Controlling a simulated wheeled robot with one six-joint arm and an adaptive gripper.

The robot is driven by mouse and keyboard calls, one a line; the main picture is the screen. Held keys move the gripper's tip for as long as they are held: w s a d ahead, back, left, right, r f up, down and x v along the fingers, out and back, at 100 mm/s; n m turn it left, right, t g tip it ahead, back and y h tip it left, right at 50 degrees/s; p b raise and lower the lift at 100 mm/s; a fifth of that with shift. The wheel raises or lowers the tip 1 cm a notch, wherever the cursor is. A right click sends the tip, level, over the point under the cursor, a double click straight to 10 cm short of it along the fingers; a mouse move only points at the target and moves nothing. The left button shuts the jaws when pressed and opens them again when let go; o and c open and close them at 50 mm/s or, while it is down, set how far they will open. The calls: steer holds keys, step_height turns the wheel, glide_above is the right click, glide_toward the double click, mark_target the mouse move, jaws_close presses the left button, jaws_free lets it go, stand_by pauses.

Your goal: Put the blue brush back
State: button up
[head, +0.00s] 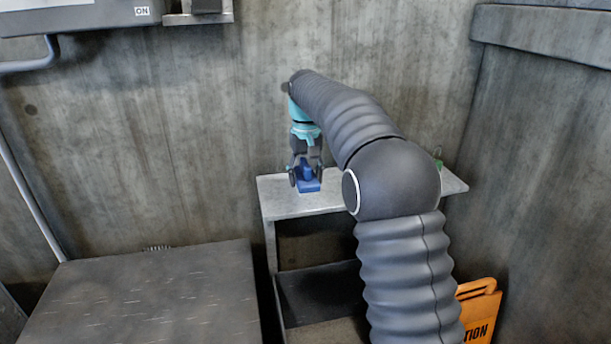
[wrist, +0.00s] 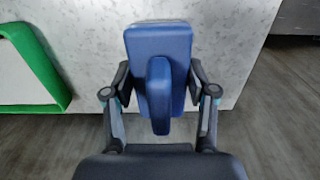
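The blue brush (head: 308,184) is at the left end of the small metal table's top (head: 278,203). It shows in the wrist view (wrist: 158,45) as a blue block with a rounded raised handle. My gripper (head: 306,177) points down over the brush. In the wrist view, my gripper's fingers (wrist: 159,88) are against both sides of the brush, closed on it. The brush's underside is hidden, and I cannot tell whether it touches the tabletop. In the wrist view it lies over the table's near edge.
A green-edged item (wrist: 52,75) lies on the table, left in the wrist view. A lower shelf (head: 318,292) is under the tabletop. A dark flat-topped block (head: 150,300) stands at left. An orange caution sign (head: 480,310) stands at lower right. Concrete walls close in behind and right.

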steer(key=o, duration=0.4)
step_height(320, 180, up, 11)
steer(key=shift+r+p, duration=0.1)
steer(key=shift+p, duration=0.9)
steer(key=shift+r, duration=0.5)
steer(key=shift+r, duration=0.1)
